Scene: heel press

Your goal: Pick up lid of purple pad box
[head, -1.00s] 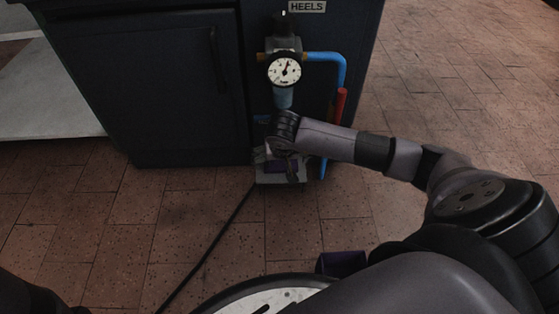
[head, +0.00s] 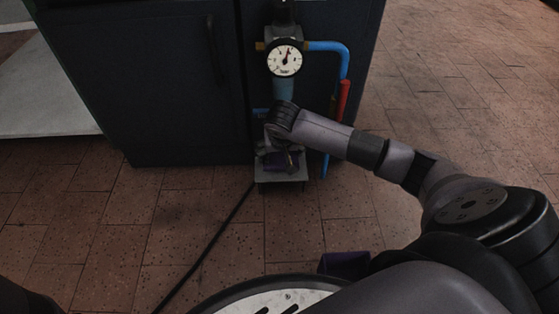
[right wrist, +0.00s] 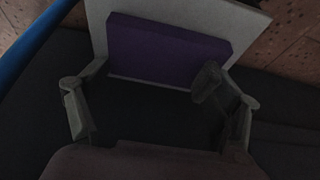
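A flat purple pad-like block (right wrist: 165,50) lies on a pale grey plate (right wrist: 250,28) in the right wrist view. In the head view the purple block (head: 280,161) is partly covered by my right gripper (head: 281,153), at the foot of the press. In the right wrist view my right gripper (right wrist: 142,84) is open, its two fingers spread wide with nothing between the tips. The fingertips appear near the block's lower edge; I cannot tell if they touch it. A second dark purple box-like item (head: 345,262) shows beside my arm. No separate lid can be made out. My left gripper is out of view.
A dark cabinet (head: 150,90) carries a pressure gauge (head: 285,58) above the gripper. A blue pipe (head: 325,46) and a red handle (head: 343,95) stand right of it. A black cable (head: 215,235) crosses the tiled floor. Floor to the right is clear.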

